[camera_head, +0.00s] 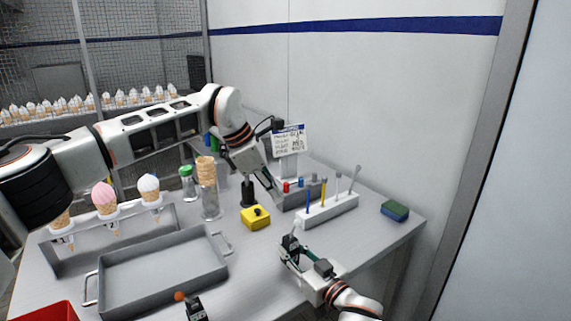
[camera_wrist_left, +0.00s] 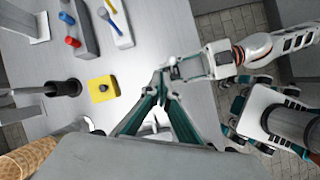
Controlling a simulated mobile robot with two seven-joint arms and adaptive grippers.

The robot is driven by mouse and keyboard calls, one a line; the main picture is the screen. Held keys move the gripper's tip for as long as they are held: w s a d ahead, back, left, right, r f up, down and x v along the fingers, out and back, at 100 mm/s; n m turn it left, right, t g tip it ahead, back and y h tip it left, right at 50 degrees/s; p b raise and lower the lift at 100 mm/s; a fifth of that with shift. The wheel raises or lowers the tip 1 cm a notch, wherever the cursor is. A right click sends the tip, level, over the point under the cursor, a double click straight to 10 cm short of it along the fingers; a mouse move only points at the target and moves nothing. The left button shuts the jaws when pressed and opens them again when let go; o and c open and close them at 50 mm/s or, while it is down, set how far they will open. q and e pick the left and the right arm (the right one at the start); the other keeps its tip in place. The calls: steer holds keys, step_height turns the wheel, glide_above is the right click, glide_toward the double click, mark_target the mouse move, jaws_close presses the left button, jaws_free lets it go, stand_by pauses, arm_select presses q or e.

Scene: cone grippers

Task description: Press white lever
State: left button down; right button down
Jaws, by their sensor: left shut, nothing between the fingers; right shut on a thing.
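A white block (camera_head: 328,210) carries a row of upright levers: a blue one (camera_head: 307,199), a yellow one (camera_head: 323,190), a pale whitish one (camera_head: 338,186) and a grey one with a rounded end at the right. My left gripper (camera_head: 276,190) is shut and empty, pointing down left of the block, close to the red knob (camera_head: 286,187); its fingers also show in the left wrist view (camera_wrist_left: 164,82). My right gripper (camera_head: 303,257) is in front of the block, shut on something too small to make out.
A grey block (camera_head: 292,201) with coloured knobs stands behind the levers. A yellow box (camera_head: 256,218) with a black button is left of them. A blue-green sponge (camera_head: 394,211) lies right. A grey tray (camera_head: 165,269), an ice-cream cone stand (camera_head: 105,228) and cups fill the left side.

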arm_select(q)
step_height(320, 180, up, 8)
steer(key=w+d, duration=0.2)
steer(key=shift+w+d, duration=0.3)
steer(key=shift+d, duration=0.05)
steer(key=shift+f, duration=0.1)
arm_select(e)
steer(key=c, duration=1.6)
jaws_free()
steer(key=shift+d, duration=0.1)
